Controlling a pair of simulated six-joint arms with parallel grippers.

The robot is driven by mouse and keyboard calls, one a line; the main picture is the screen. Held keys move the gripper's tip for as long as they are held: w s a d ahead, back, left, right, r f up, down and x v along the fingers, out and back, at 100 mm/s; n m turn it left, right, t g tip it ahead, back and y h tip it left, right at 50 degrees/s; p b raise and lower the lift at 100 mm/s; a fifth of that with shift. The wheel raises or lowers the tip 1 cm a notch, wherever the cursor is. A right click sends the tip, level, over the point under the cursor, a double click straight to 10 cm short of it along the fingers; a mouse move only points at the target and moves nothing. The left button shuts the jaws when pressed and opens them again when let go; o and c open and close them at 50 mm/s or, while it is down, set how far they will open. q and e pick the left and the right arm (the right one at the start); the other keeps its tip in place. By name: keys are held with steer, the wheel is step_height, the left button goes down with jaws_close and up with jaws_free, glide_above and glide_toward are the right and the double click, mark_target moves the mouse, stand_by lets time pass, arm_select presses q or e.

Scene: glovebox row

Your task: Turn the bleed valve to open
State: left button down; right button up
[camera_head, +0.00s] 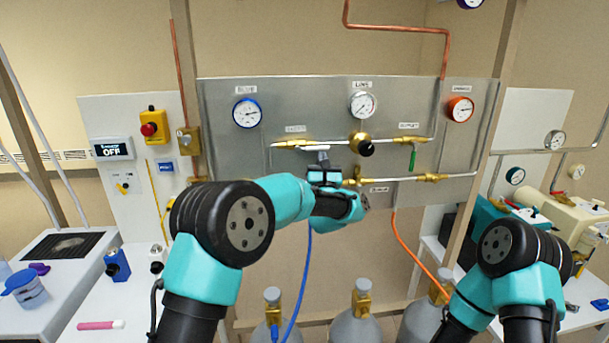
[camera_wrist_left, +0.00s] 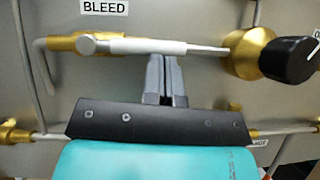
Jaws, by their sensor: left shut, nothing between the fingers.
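The bleed valve (camera_wrist_left: 62,43) is a brass body on the panel under a BLEED label. Its pale grey lever (camera_wrist_left: 150,46) lies almost level, running right from the pivot along the pipe; it also shows small in the head view (camera_head: 316,148). My left gripper (camera_wrist_left: 166,62) is shut and empty. Its fingertips point up at the panel and lie right at the lower edge of the lever, near its middle; I cannot tell if they touch. It also shows in the head view (camera_head: 323,160). My right arm is at lower right, its gripper out of sight.
A brass regulator with a black knob (camera_wrist_left: 289,58) sits just right of the lever tip. A green-handled valve (camera_head: 412,158) is farther right. Another pipe (camera_head: 400,180) runs below. Gauges line the panel top, and gas cylinders (camera_head: 355,325) stand beneath.

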arm_select(q)
steer(key=shift+f, duration=0.1)
steer(key=w+f+v, duration=0.1)
steer(key=f+v, duration=0.1)
steer(key=v, duration=1)
steer(key=shift+d+f, duration=0.3)
